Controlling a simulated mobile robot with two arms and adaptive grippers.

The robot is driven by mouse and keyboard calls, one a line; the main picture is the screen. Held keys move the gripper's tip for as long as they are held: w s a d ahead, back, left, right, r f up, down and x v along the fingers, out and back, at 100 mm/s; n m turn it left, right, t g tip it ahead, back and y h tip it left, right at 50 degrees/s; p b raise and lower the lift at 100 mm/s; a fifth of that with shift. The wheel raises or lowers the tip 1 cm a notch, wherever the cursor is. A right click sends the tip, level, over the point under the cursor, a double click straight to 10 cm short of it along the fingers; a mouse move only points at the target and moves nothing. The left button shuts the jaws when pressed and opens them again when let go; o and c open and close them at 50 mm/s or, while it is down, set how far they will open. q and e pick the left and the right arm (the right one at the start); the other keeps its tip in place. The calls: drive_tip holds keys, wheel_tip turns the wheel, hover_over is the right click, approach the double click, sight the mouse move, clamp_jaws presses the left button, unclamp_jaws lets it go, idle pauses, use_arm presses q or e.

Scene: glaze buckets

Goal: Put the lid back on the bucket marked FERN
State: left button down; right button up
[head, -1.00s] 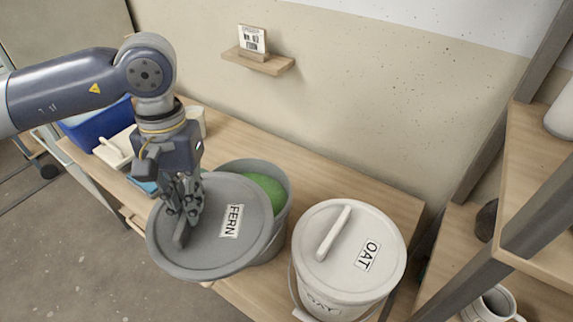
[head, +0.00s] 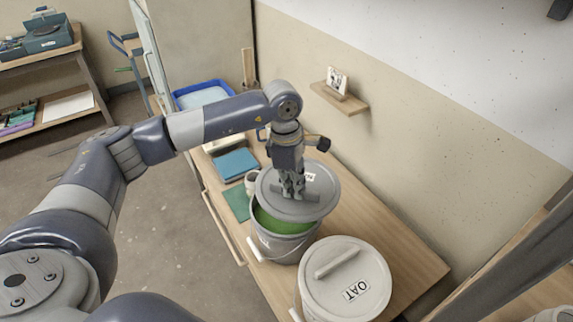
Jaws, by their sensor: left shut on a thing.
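My left gripper (head: 291,190) is shut on the handle of the grey FERN lid (head: 318,205) in the head view. The lid is over the far part of a grey bucket (head: 285,248) and looks a little tilted. Green glaze (head: 268,222) shows in the near part of the opening, so the lid does not cover it fully. Whether the lid touches the rim cannot be told. The lid's label is mostly hidden by the gripper. A white bucket with a lid marked OAT (head: 345,290) stands in front and to the right. My right gripper is not in view.
The wooden table (head: 405,248) is clear right of the buckets. A blue stack (head: 235,165), a green sheet (head: 237,201), a pale mug (head: 251,181) and a blue tub (head: 203,95) are left and behind. A small shelf (head: 340,101) juts from the wall.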

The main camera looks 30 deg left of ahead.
use_arm(q)
drive_tip(key=n, duration=0.1)
drive_tip(key=a+n+p, duration=0.1)
drive_tip(key=n, duration=0.1)
drive_tip(key=shift+w+a+f, duration=0.15)
drive_tip(key=shift+w+a, duration=0.1)
drive_tip(key=shift+a, duration=0.05)
drive_tip(key=shift+w+a+f+n+p, duration=0.1)
drive_tip(key=shift+a+f+n+p, duration=0.1)
drive_tip(key=shift+n+p, duration=0.1)
drive_tip(key=shift+a+f+t, duration=0.1)
drive_tip(key=shift+f+t, duration=0.15)
drive_tip(key=shift+t, duration=0.05)
drive_tip(key=shift+f+b, duration=0.55)
drive_tip(key=shift+f, duration=0.25)
wheel_tip(320, 180, down, 4)
drive_tip(key=shift+r+b, duration=0.25)
drive_tip(key=shift+b, duration=0.85)
drive_tip(key=shift+f+b, duration=0.4)
drive_tip(key=shift+f, duration=0.1)
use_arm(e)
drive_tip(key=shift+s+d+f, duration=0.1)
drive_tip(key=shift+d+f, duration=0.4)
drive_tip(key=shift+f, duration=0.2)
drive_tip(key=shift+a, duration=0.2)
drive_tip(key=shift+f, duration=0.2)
